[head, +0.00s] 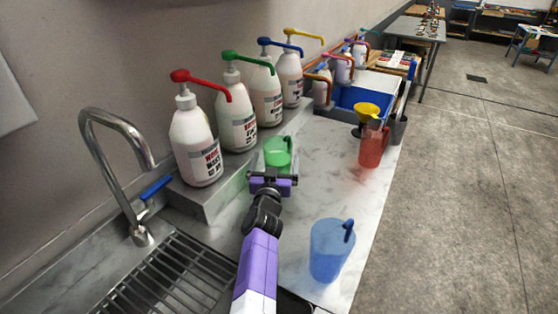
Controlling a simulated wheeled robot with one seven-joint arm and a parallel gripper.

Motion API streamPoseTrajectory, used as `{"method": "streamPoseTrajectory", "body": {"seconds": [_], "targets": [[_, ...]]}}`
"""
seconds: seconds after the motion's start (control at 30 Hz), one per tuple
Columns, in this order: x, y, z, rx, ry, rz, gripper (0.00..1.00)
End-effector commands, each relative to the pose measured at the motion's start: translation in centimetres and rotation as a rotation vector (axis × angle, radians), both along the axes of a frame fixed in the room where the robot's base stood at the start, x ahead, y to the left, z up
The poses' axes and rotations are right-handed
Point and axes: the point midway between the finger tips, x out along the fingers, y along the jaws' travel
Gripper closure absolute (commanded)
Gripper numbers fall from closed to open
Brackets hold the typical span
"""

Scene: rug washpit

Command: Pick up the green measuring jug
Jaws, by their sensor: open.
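The green measuring jug (277,153) is a small translucent green jug standing upright on the marble counter, near the pump bottle with the green pump head. Its handle is on the right side. My gripper (272,176) is just in front of the jug, on the near side, and hides the jug's lower part. The jaws are open. I cannot tell from this view whether the jaws touch the jug or how far they reach around it.
White pump bottles (194,140) stand on a raised ledge left of the jug. A blue jug (330,250) stands at the near right, a red jug (373,147) with a yellow funnel (367,112) farther back. A faucet (117,125) and drain rack (170,280) lie at the left.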

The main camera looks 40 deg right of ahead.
Motion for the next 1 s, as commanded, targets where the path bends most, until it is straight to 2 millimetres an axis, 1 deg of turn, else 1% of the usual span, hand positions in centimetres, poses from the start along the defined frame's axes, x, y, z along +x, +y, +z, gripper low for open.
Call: {"method": "streamPoseTrajectory", "body": {"seconds": [0.17, 0.4, 0.53, 0.87, 0.93, 1.0], "targets": [[0.5, -0.7, 0.0, 0.0, 0.0, -0.001, 0.0], [2.4, -2.8, 0.0, 0.0, 0.0, -0.003, 0.0], [3.1, -3.5, 0.0, 0.0, 0.0, -0.001, 0.0], [3.5, -3.8, 0.1, -0.001, 0.0, 0.001, 0.0], [3.5, -3.8, 0.1, -0.001, 0.0, 0.001, 0.1], [3.5, -3.8, 0.1, -0.001, 0.0, 0.0, 0.24]]}}
